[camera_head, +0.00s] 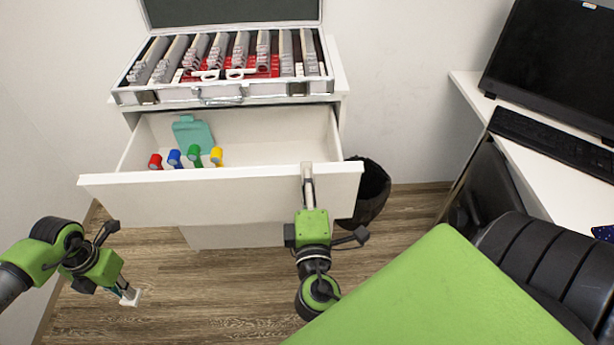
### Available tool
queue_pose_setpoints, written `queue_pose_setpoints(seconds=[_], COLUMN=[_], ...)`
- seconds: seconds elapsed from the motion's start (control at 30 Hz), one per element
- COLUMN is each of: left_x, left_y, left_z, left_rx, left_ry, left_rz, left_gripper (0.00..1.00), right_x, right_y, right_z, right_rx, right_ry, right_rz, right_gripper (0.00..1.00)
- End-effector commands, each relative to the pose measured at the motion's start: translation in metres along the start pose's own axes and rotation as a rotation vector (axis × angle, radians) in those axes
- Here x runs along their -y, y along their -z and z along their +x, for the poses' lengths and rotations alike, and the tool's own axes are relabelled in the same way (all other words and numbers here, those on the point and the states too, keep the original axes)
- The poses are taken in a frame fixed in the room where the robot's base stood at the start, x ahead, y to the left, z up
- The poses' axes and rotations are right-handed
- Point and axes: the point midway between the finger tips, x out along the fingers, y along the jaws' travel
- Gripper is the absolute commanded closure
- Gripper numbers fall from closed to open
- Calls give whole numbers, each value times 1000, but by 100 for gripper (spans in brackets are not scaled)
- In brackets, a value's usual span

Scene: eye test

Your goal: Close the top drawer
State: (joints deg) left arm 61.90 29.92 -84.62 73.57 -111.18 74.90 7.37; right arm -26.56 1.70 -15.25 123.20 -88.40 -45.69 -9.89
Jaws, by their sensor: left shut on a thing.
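The white top drawer (210,195) is pulled open from the cabinet under the case. It holds a teal clipboard-like item (193,134) and several coloured cylinders, red, blue, green and yellow (216,156). My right gripper (307,172) is at the drawer front's upper edge, right of its middle. Its fingers look narrow from here, and I cannot tell whether they are apart or shut. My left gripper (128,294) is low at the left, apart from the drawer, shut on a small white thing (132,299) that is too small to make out.
An open lens case (180,95) sits on the cabinet top. A black bin (371,190) stands right of the drawer. A desk with a monitor (555,60) and keyboard (550,140) is at the right. A green surface (440,300) fills the lower right. Wooden floor shows below.

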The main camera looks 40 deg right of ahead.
Motion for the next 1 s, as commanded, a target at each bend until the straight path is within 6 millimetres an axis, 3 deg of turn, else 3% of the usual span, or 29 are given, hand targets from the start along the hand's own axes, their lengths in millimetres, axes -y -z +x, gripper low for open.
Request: queue_pose_setpoints(seconds=[0.2, 0.23, 0.3, 0.33, 0.73, 1.0], left_x=[0, 0, 0, 0, 0, 0], left_y=[0, 0, 0, 0, 0, 0], left_z=[0, 0, 0, 0, -1, -5], left_rx=[0, 0, 0, 0, 0, 0], left_ry=[0, 0, 0, 0, 0, 0], left_rz=[0, 0, 0, 0, 0, 0], left_gripper=[100, 100, 100, 100, 100, 100], right_x=[1, 1, 0, 0, 0, -2], right_y=[0, 0, 0, 0, 0, 0], right_z=[0, 0, 0, 0, 7, 42], right_rx=[0, 0, 0, 0, 1, 2], right_ry=[1, 1, 1, 1, 1, -3], right_rz=[0, 0, 0, 0, 1, 2], right_gripper=[77, 80, 98, 100, 100, 100])
